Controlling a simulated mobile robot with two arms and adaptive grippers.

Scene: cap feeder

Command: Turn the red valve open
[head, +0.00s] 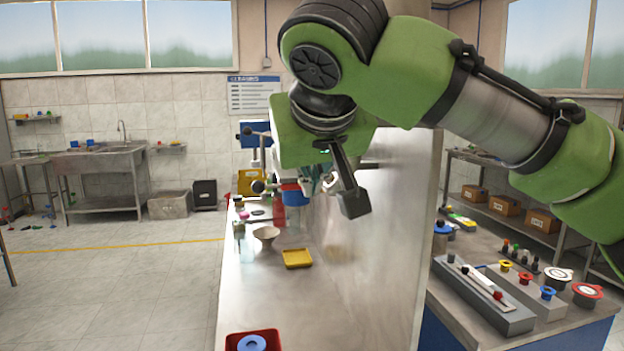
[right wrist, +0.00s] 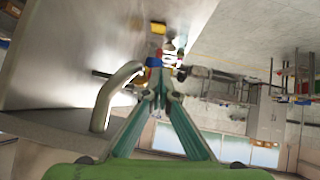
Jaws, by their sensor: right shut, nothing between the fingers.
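My right gripper (head: 318,186) hangs over the narrow metal bench, close to its upright metal panel, and is partly hidden by my arm. In the right wrist view its two teal fingers (right wrist: 163,97) meet at the tips, shut with nothing between them. Behind it in the head view are a red bottle-like thing (head: 279,213) and a blue part (head: 296,197). A small bit of red shows just above the blue part. I cannot tell which red thing is the valve; no valve handle shows clearly. My left gripper is not in view.
The bench holds a yellow tray (head: 297,259), a bowl (head: 266,234) and a red bin (head: 253,335) with a blue ring in it. The metal panel (head: 392,225) bounds the bench on the right. Beyond it, a second bench carries a grey slide fixture (head: 484,292) and several caps.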

